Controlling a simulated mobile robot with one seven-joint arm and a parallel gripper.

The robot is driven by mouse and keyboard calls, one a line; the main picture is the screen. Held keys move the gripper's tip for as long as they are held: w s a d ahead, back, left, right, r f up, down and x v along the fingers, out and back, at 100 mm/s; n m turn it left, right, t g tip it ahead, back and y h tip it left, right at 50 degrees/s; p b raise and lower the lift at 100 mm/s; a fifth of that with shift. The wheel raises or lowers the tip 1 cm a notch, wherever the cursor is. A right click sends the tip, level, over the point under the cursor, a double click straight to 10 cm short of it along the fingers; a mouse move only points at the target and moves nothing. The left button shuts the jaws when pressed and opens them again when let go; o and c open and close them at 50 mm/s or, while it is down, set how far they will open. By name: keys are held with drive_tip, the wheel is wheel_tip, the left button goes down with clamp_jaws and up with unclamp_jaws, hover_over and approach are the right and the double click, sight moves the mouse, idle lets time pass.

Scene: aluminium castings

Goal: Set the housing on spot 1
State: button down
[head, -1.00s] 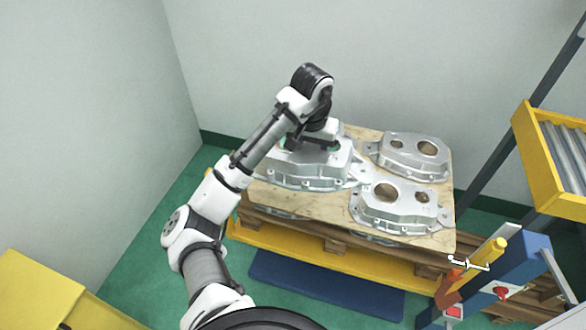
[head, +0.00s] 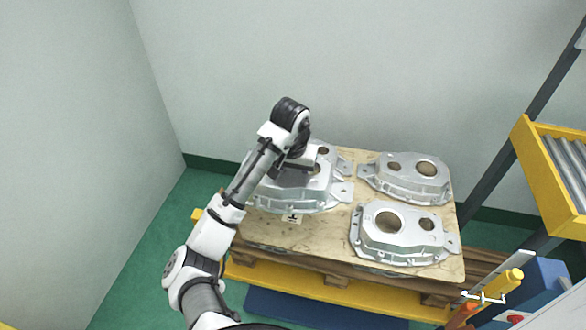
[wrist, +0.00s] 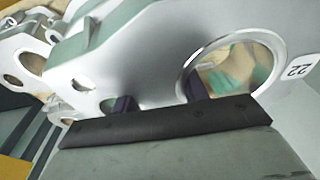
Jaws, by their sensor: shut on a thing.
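A silver cast housing (head: 303,199) is in my gripper (head: 302,165) at the left part of the wooden board (head: 320,245). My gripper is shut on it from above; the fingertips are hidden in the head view. In the wrist view the housing (wrist: 140,55) fills the top, with a large round bore and a tag reading 22. The dark fingers (wrist: 160,103) show at its openings. I cannot tell whether the housing touches the board.
A yellow roller conveyor (head: 545,170) is at right. Walls stand behind and at left.

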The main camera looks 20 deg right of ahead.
wheel_tip(320, 180, down, 14)
drive_tip(key=shift+w+r+p, duration=0.1)
drive_tip(key=shift+p, duration=0.75)
drive_tip(key=c, duration=0.8)
unclamp_jaws()
drive_tip(key=shift+f, duration=0.2)
drive_tip(key=shift+o, duration=0.2)
drive_tip(key=r, duration=0.4)
drive_tip(key=s+r+b, duration=0.1)
drive_tip(key=r, duration=0.3)
drive_tip(key=a+r+b, duration=0.1)
drive_tip(key=r, duration=0.3)
drive_tip(key=shift+s+r, duration=0.1)
drive_tip(key=shift+s, duration=0.2)
